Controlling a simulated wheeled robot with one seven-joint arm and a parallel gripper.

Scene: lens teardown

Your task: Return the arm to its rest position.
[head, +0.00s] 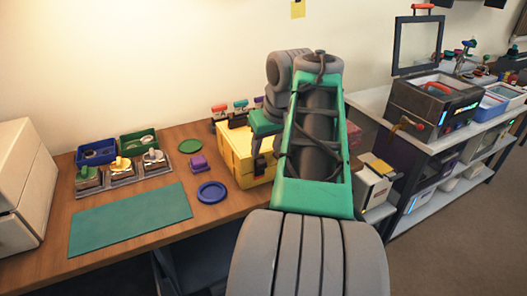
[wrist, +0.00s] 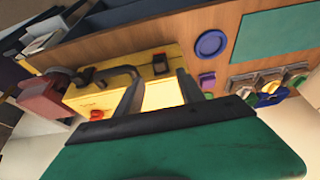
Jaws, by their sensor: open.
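My arm (head: 318,130), green and grey, rises in the middle of the head view and bends over the wooden table. My gripper (wrist: 160,76) shows in the wrist view with its two dark fingers spread apart and nothing between them. The yellow case (wrist: 100,92) lies beyond the fingers in the wrist view; whether they touch it I cannot tell. In the head view the yellow case (head: 234,152) stands on the table, partly behind my arm. The gripper's fingers are hidden there.
A green mat (head: 131,220), a blue round dish (head: 212,192), a purple block (head: 197,163) and a metal tray (head: 125,182) with several handled pieces lie on the table (head: 185,236). Blue (head: 97,152) and green bins (head: 138,143) stand behind. A shelf unit (head: 420,170) stands right.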

